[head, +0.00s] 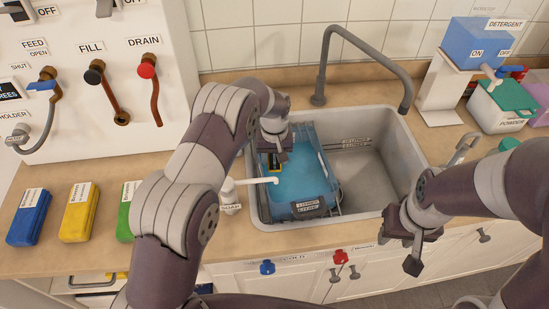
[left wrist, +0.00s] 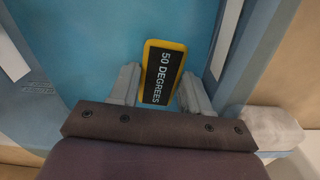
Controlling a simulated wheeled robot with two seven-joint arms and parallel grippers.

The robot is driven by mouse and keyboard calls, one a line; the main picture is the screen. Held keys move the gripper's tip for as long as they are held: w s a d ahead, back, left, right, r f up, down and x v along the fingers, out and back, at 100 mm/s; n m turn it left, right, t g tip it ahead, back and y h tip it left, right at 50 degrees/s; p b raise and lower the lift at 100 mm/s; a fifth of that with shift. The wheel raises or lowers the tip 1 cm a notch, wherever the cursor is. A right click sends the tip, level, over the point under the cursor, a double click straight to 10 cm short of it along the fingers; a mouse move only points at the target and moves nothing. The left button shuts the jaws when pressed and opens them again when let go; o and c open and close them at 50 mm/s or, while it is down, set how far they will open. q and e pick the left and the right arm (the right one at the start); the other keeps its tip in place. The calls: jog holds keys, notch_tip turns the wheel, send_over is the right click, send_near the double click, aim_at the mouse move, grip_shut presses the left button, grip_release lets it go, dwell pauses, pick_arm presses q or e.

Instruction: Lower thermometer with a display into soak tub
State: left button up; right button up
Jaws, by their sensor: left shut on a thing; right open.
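The thermometer (left wrist: 162,72) is a small yellow block with a black display reading "50 DEGREES". My left gripper (left wrist: 160,92) is shut on it, with one finger on each side. In the head view the thermometer (head: 274,164) shows at the left part of the blue soak tub (head: 328,208), below my left gripper (head: 275,148). The tub stands in the left part of the sink and holds blue water. I cannot tell whether the thermometer touches the water. My right gripper (head: 403,240) is open and empty, in front of the sink's right side.
A grey faucet (head: 365,41) arches over the sink (head: 393,165). A white soap dispenser (head: 230,195) stands left of the sink. Blue, yellow and green blocks lie on the left counter. A detergent dispenser (head: 480,45) stands at the back right. The sink's right half is empty.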

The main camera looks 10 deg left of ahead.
aim_at(275, 159)
pick_arm(q)
jog(key=o, duration=1.1)
jog(key=shift+r, duration=0.45)
notch_tip(275, 159, up, 4)
jog(key=shift+w+f+b, duration=0.1)
jog(key=shift+b, duration=0.5)
notch_tip(275, 159, up, 8)
jog(key=p, duration=0.5)
jog(key=s+a+r+m, duration=0.1)
jog(key=s+a, duration=0.1)
jog(key=s, duration=0.6)
jog(key=s+a+r+t, duration=0.1)
jog(key=s+a+r, duration=0.1)
jog(key=s, duration=0.7)
jog(key=s+a+r+m, duration=0.1)
jog(key=s+a, duration=0.2)
jog(key=s, duration=0.5)
jog(key=shift+s+a+r+m, duration=0.25)
jog(key=shift+s+m, duration=0.05)
jog(key=shift+s, duration=0.1)
